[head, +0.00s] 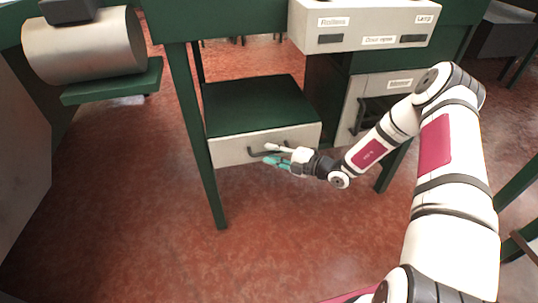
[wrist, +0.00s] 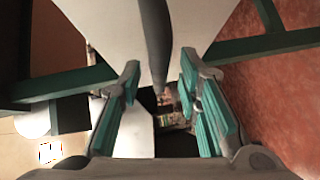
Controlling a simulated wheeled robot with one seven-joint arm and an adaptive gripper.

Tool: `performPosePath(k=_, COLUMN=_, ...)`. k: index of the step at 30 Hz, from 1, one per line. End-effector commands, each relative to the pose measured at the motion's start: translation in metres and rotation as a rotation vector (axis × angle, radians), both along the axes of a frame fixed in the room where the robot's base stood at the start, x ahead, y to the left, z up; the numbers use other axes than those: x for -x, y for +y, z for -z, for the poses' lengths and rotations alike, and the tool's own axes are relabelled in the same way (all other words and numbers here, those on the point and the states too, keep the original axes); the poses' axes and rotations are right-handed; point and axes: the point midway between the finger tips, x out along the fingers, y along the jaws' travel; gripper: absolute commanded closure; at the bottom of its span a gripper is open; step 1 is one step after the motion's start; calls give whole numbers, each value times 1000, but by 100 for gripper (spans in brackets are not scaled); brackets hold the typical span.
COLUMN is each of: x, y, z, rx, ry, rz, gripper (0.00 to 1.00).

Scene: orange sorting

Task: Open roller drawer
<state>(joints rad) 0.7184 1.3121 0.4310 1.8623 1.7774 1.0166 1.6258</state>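A light grey drawer front (head: 232,151) with a dark bar handle (head: 256,152) sits low under the green desk, below a dark green top panel. I cannot tell whether this is the roller drawer, and I see no clear gap showing it pulled out. My gripper (head: 271,154) is at this handle, its teal-padded fingers apart. In the wrist view, the dark handle (wrist: 156,45) runs down the pale drawer front (wrist: 115,25) and its lower end lies between the open fingers (wrist: 160,98). I see no firm contact with either pad.
Above is a pale labelled drawer box (head: 360,25). A second pale drawer unit (head: 352,105) with a dark handle stands right, partly behind my arm. A green desk leg (head: 203,150) stands left of the drawer. A metal cylinder (head: 85,48) is upper left. Red floor (head: 120,220) in front is clear.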

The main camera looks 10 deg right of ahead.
Motion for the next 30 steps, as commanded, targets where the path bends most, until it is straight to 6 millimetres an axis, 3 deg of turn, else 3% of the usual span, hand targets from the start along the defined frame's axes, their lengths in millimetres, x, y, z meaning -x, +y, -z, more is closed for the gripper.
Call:
performPosePath(k=14, x=-10, y=10, z=2, rx=1, ry=1, rz=0, gripper=68)
performPosePath(k=18, x=-10, y=10, z=2, rx=0, ry=1, rz=-1, gripper=98)
performPosePath(k=19, x=-9, y=10, z=2, rx=0, ry=1, rz=-1, gripper=100)
performPosePath(k=30, x=-4, y=10, z=2, rx=-1, ry=3, rz=0, gripper=100)
